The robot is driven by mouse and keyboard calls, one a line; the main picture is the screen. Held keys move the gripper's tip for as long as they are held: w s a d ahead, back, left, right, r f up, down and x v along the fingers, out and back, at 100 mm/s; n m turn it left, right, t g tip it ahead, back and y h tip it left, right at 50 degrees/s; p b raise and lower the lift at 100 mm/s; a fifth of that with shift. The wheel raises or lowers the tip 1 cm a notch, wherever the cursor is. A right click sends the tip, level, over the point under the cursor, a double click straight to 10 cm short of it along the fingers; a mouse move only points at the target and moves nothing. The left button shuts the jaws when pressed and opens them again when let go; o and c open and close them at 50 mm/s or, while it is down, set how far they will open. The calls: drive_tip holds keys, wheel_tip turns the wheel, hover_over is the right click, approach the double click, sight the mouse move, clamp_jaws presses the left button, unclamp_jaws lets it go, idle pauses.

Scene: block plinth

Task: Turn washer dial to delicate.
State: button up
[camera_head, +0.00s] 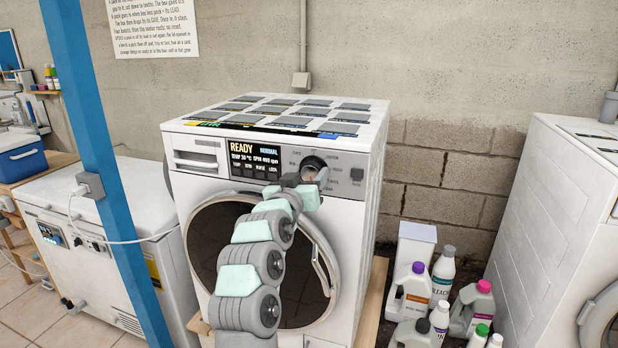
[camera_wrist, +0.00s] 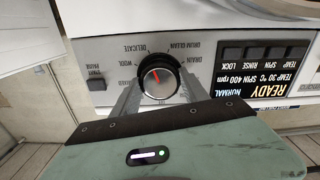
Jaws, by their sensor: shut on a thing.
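The washer (camera_head: 345,195) is white, with a round dial (camera_head: 312,167) at the right of its control panel. My gripper (camera_head: 308,178) is at the panel and partly hides the dial in the head view. In the wrist view the dial (camera_wrist: 159,82) has a dark face, a silver rim and a red pointer line. The gripper's fingers (camera_wrist: 160,95) are shut on it, one on each side. The picture is inverted there; the red line points up and slightly left, toward the DELICATE label (camera_wrist: 124,48). WOOL, DRUM CLEAN and DRAIN labels are also legible.
The display (camera_head: 254,160) reads READY, NORMAL, 30 °C and SPIN 400 rpm. A dark button (camera_head: 357,174) sits right of the dial. Bottles (camera_head: 443,275) stand on the floor at right. A blue post (camera_head: 95,150) stands left of the washer.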

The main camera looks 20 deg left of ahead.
drive_tip(key=o, duration=1.4)
drive_tip(key=shift+c, duration=0.2)
drive_tip(key=s+p, duration=0.1)
drive_tip(key=s, duration=1)
drive_tip(key=shift+p, duration=0.4)
drive_tip(key=shift+w+a, duration=0.1)
